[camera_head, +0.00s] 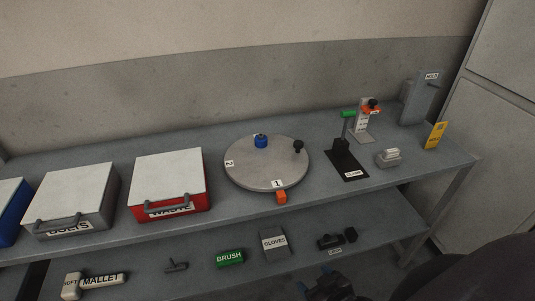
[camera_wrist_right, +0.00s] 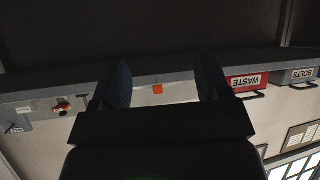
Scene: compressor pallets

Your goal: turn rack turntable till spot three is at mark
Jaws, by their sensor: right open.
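The turntable (camera_head: 262,172) is a round grey disc on the bench in the head view. Label 1 (camera_head: 277,184) is at its front, beside the orange mark block (camera_head: 281,197) at the rim. Label 2 (camera_head: 229,163) is at its left. A blue piece (camera_head: 261,141) stands at the back, by a small label too small to read. A black knob (camera_head: 298,146) stands at the right. My right gripper (camera_head: 318,281) is low in front of the bench, apart from the turntable. In the wrist view the right gripper (camera_wrist_right: 163,77) is open and empty, with the orange block (camera_wrist_right: 158,89) showing between its fingers.
A red WASTE box (camera_head: 168,185) and a grey BOLTS box (camera_head: 73,200) stand left. A black clamp stand (camera_head: 347,160) and a yellow card (camera_head: 435,135) are right. A lower shelf holds a mallet (camera_head: 98,281), green brush block (camera_head: 229,258) and gloves holder (camera_head: 274,242).

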